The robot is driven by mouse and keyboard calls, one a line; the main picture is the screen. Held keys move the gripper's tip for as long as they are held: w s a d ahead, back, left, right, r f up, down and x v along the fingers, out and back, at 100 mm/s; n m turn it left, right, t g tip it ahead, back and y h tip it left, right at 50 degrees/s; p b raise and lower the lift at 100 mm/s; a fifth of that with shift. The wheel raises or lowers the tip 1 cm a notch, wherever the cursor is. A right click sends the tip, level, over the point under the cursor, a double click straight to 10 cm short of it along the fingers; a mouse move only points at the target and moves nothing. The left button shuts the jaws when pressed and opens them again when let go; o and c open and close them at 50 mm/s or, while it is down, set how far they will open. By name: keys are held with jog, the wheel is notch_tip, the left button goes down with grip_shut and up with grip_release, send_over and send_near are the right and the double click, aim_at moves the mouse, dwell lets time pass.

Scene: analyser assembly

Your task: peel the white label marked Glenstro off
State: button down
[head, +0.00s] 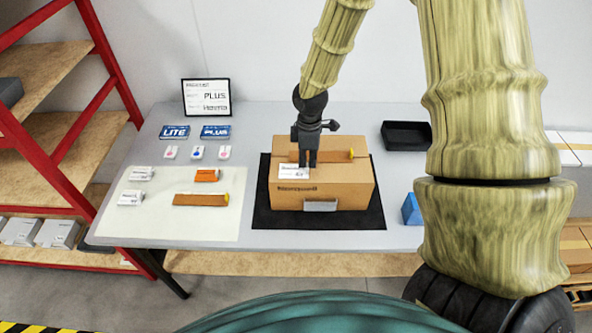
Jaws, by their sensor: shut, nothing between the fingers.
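A brown cardboard box (350,188) stands on a black mat (263,212) in the middle of the table. A white label (289,171) lies on the left part of the box top; its print is too small to read. My gripper (308,166) points down over the box top, at the label's right edge. It is shut and empty; I cannot tell whether its tips touch the label.
A pale mat (160,225) on the left holds small white boxes, an orange box (207,175) and another brown strip (200,199). A black tray (407,135) and blue block (411,209) stand right. A framed sign (206,97) stands behind cards. Red shelving (45,155) borders the left.

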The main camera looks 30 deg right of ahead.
jog(key=c, duration=2.2)
grip_release()
jog(key=o, duration=0.5)
jog(key=shift+r, duration=0.15)
notch_tip(320, 180, up, 12)
jog(key=shift+f, duration=0.15)
